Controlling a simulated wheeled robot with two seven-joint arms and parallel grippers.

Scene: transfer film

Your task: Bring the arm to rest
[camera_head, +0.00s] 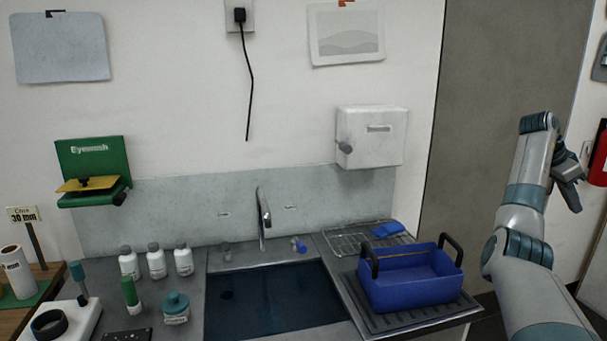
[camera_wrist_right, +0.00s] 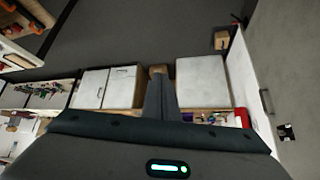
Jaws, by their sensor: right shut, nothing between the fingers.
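My right arm (camera_head: 527,205) rises at the right side of the head view, bent, with its wrist at the top. My right gripper (camera_head: 573,200) hangs down to the right of the wrist, clear of the counter. In the right wrist view its fingers (camera_wrist_right: 160,98) stand together, shut, with nothing held. Nothing touches the gripper. My left gripper and left arm are not in view.
A blue tub with dark handles (camera_head: 412,283) stands on the ridged drainboard right of the sink (camera_head: 270,302). Several bottles (camera_head: 156,262) stand left of the sink. A red extinguisher (camera_head: 599,160) hangs close to the right of the gripper. A grey door (camera_head: 490,110) is behind the arm.

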